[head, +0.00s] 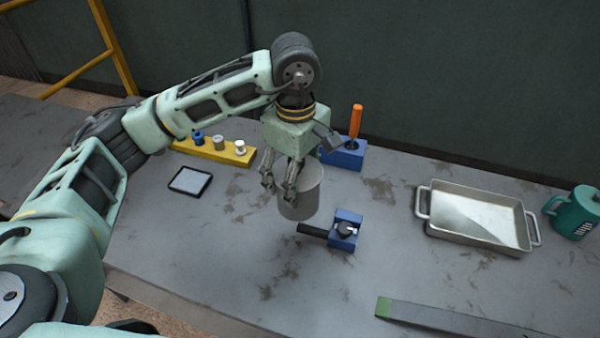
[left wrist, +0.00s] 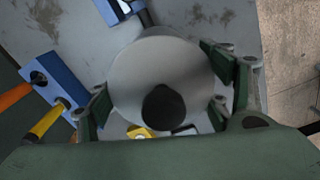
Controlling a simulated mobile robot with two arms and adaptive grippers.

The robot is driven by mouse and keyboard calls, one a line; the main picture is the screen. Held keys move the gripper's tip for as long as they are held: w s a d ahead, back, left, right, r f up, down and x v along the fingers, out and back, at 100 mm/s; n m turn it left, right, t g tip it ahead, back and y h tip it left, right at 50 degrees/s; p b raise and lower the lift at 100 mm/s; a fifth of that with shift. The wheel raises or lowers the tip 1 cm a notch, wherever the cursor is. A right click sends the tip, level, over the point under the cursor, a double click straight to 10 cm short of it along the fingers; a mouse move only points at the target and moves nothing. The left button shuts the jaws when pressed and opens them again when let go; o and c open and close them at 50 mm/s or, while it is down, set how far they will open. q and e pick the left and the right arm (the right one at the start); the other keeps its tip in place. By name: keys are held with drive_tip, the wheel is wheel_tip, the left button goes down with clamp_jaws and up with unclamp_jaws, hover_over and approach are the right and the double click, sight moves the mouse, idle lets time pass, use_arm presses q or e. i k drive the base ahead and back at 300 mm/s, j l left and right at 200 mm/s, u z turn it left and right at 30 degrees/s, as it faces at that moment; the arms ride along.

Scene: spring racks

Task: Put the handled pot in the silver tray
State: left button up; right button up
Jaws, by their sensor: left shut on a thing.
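The handled pot (head: 304,196) is a plain grey cylinder near the middle of the table in the head view. My left gripper (head: 280,188) comes down on it from above and is shut on it. In the left wrist view the pot (left wrist: 140,75) is a round grey shape between the fingers, with a dark round spot on it. I cannot make out its handle or tell whether its base touches the table. The silver tray (head: 434,231) is to the right, a rectangular pan with a handle at each end, and looks empty. My right gripper is not in view.
A blue block with a black-handled tool (head: 345,228) lies just right of the pot. A blue holder (head: 343,157) with an orange handle stands behind. A teal mug (head: 574,212) stands right of the tray. A green-ended grey bar (head: 450,321) is in front.

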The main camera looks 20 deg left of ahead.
sight(464, 221)
drive_tip(key=z, duration=0.7)
drive_tip(key=i+l+z, duration=0.25)
drive_tip(key=l, duration=0.15)
drive_tip(key=l+z, duration=0.3)
drive_tip(key=i+l, duration=0.3)
drive_tip(key=l, duration=0.25)
